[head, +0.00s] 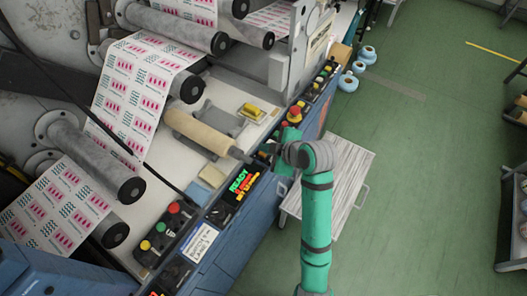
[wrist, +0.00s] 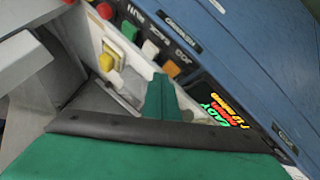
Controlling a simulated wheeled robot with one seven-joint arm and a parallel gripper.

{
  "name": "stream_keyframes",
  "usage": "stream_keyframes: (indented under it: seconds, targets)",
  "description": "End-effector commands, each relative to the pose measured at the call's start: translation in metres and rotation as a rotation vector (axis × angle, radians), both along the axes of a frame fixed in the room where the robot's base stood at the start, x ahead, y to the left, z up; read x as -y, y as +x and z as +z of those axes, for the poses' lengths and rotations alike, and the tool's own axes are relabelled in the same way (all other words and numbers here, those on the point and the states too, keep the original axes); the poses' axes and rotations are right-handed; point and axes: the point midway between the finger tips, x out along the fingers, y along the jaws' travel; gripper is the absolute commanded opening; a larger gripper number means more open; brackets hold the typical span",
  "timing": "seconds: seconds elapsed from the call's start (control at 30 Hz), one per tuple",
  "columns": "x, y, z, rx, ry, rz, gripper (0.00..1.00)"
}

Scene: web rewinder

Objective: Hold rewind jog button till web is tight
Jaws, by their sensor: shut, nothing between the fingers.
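The printed web (head: 130,88), white with pink and green labels, runs over grey rollers at the left of the head view. I cannot tell how taut it is. My gripper (head: 272,152) is shut and empty over the front control strip of the machine. In the wrist view, its green fingers (wrist: 160,98) point at the strip, just below an orange button (wrist: 172,68) and a white button (wrist: 152,48). A label that seems to read JOG (wrist: 186,54) is beside the orange button. I cannot see the fingertips touching any button.
A lit display (head: 241,183) showing READY is left of my gripper. A red mushroom button (head: 294,113) stands behind it. A brown cardboard-like roll (head: 200,132) lies on the machine bed. A grey board (head: 335,180) sits to the right; the green floor beyond is mostly clear.

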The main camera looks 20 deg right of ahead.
Motion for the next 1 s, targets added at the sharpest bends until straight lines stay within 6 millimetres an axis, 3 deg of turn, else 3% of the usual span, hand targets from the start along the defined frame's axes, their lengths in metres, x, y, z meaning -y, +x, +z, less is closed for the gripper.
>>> stream_keyframes:
  seconds: [1.0]
  targets:
    - [-0.0004,0.0000,-0.0082,0.000,0.001,0.001,0.00]
